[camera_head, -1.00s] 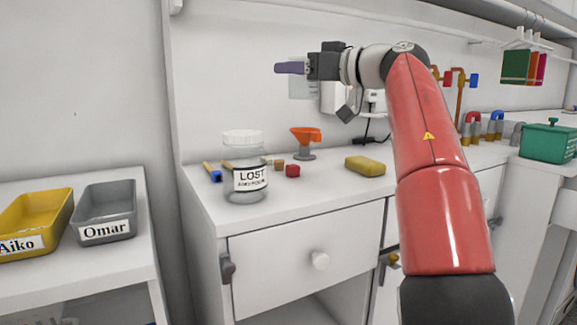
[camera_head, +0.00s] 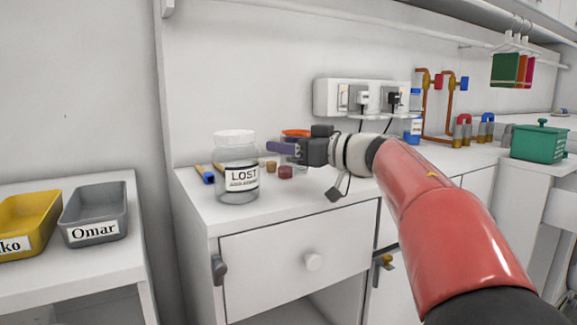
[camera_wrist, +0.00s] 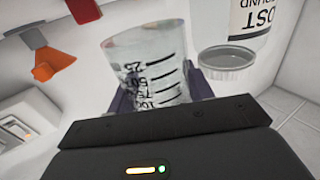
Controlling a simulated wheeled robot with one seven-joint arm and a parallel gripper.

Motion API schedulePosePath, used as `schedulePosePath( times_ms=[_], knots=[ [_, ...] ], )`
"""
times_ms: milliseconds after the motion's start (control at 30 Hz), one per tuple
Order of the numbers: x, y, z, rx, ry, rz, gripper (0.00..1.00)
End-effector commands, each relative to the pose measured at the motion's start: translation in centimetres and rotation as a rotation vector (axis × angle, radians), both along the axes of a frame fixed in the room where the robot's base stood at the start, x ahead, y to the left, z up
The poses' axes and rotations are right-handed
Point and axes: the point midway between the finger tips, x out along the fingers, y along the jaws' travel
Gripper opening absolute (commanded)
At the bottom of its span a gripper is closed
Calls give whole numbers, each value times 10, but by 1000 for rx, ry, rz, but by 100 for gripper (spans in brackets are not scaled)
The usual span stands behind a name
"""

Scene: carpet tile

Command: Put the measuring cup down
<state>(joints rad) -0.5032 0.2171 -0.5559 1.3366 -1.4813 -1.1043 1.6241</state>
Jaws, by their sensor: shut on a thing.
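The measuring cup (camera_wrist: 150,70) is clear with black graduation marks and figures. In the wrist view it stands between the purple fingers of my gripper (camera_head: 284,148), which is shut on it. In the head view I cannot make out the cup clearly. My gripper is low over the white counter (camera_head: 330,205), just right of the jar and in front of the orange funnel. Whether the cup's base touches the counter I cannot tell.
A clear jar labelled LOST (camera_head: 236,165) stands close on the left. The orange funnel (camera_wrist: 52,62) is nearby, with small reddish blocks (camera_head: 285,172) and a blue-headed tool (camera_head: 205,175). Wall sockets (camera_head: 365,97) are behind. My arm hides part of the counter to the right.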

Motion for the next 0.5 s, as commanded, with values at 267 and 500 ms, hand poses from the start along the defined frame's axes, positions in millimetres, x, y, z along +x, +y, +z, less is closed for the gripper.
schedulePosePath(
  times_ms=[267, 500],
  knots=[
    [0, 0, -38, 1, 2, 0, 30],
    [0, 0, -37, 0, 1, 0, 30]
  ],
)
